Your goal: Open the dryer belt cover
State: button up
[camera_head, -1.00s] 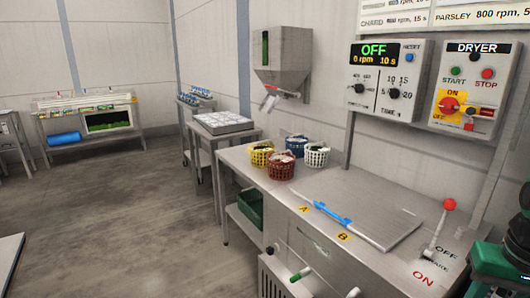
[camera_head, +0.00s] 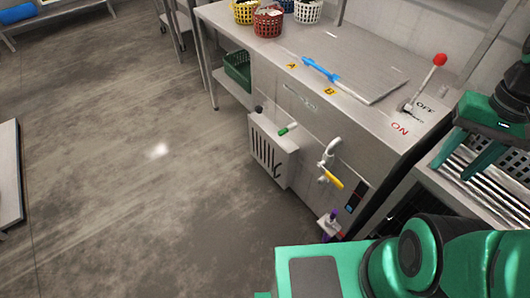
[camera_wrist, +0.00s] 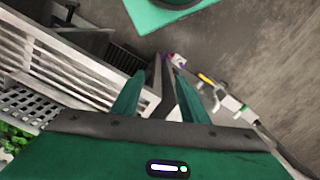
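A white slotted box (camera_head: 273,152) projects from the front of the steel machine; it looks like the dryer belt cover, though no label confirms this. A green handle (camera_head: 288,129) sits near its top right and a black knob (camera_head: 258,109) near its top left. Its slotted face appears shut against the machine. My gripper (camera_head: 478,170) is at the right of the head view, well away from the box. In the wrist view my gripper (camera_wrist: 158,80) has its two green fingers apart, with nothing held between them.
The machine top (camera_head: 300,45) carries a flat lid with a blue handle (camera_head: 320,69) and a red-knobbed lever (camera_head: 440,60). A pipe with a yellow handle (camera_head: 333,180) projects right of the box. A slatted rack (camera_head: 460,185) lies below my gripper. Floor (camera_head: 150,190) is clear leftward.

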aim_at(274, 159)
jog(key=u, duration=1.2)
jog(key=k, duration=0.9)
jog(key=z, duration=0.7)
jog(key=i, duration=1)
jog(key=u, duration=0.05)
